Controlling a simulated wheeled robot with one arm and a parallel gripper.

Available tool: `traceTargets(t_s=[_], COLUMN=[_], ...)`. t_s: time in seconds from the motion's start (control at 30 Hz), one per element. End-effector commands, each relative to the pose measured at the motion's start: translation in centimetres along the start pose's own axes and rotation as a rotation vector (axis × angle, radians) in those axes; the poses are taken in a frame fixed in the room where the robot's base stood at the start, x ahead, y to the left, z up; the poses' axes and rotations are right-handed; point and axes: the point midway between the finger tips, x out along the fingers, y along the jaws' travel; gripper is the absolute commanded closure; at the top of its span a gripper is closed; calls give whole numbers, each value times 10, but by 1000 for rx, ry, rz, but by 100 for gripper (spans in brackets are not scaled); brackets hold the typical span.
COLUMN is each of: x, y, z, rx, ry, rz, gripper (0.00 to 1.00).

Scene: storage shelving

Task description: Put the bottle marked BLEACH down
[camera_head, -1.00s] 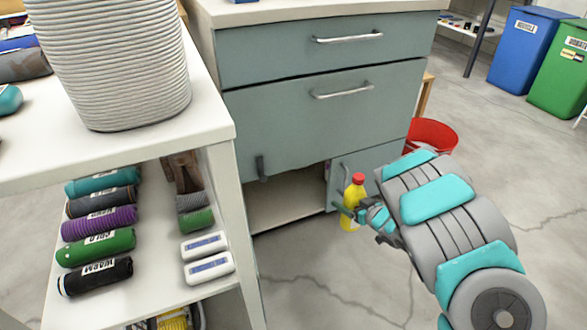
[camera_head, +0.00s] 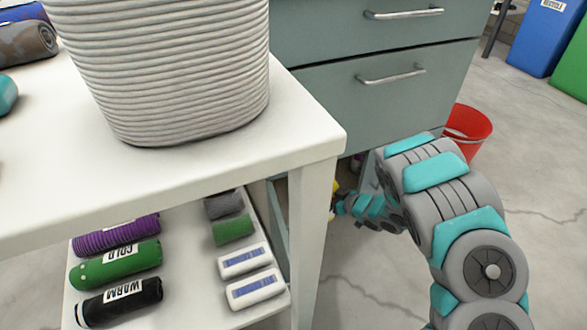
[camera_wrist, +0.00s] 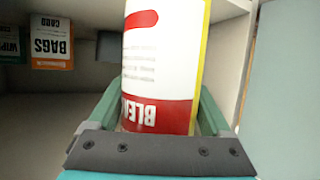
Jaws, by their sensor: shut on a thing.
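The bottle marked BLEACH (camera_wrist: 160,70) is yellow with a white and red label. It fills the middle of the wrist view, its lettering upside down there. My gripper (camera_wrist: 160,125) is shut on it, with one green finger on each side. In the head view my gripper (camera_head: 337,203) is mostly hidden behind the front leg of the white shelf unit, and only a sliver of yellow bottle (camera_head: 334,188) shows. The bottle is in front of the open lower cabinet space (camera_wrist: 60,100). I cannot tell whether its base touches anything.
An orange BAGS box (camera_wrist: 51,42) and a green WIPES box (camera_wrist: 9,42) stand inside the cabinet, left in the wrist view. The white shelf unit (camera_head: 318,215) stands close left of my arm. A red bucket (camera_head: 468,125) is on the floor to the right.

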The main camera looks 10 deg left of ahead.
Motion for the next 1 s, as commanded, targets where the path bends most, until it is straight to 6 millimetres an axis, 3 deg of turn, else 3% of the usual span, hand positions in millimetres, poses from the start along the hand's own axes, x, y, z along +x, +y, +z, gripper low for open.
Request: traceTargets(t_s=[0.53,0.93,1.0], x=[112,140,144], y=[-1,-1,0], z=[-46,-58,-46], rx=[0,1,4], ry=[3,1,0], rz=[-2,-1,0], gripper=[100,100,100])
